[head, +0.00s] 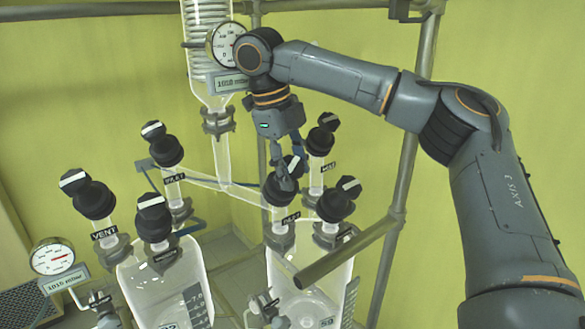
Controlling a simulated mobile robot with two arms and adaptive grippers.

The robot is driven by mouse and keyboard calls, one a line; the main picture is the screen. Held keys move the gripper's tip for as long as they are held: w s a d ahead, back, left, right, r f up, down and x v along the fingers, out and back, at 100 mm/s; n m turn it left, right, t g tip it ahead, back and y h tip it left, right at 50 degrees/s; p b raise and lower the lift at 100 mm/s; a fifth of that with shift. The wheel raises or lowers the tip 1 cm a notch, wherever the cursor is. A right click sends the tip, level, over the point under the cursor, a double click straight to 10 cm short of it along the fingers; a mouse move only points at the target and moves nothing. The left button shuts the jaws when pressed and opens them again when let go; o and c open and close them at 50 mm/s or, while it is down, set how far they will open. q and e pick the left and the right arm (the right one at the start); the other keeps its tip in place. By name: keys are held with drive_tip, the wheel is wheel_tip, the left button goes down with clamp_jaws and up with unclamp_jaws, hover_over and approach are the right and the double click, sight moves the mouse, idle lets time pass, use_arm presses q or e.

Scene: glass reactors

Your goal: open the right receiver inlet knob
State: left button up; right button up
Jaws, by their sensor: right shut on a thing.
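The right receiver (310,285) is a clear glass vessel at the lower middle of the head view. Its inlet knob (278,191) is black with a pale mark on top and stands above a dark label that appears to read INLET. My right gripper (287,176) reaches down from above and is shut on this knob. The fingers hide part of the knob's top, so its exact turn angle is hard to read. My left gripper is not in view.
Two more black knobs, one behind (319,141) and one to the right (335,205), stand close to the gripped knob. The left receiver (165,285) carries several similar knobs. A metal rail (350,255) crosses in front of the right receiver. A gauge (222,44) hangs beside my wrist.

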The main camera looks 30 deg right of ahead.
drive_tip(key=shift+f+n+h, duration=0.1)
drive_tip(key=shift+n+h, duration=0.3)
drive_tip(key=o, duration=1.1)
drive_tip(key=shift+o, duration=0.3)
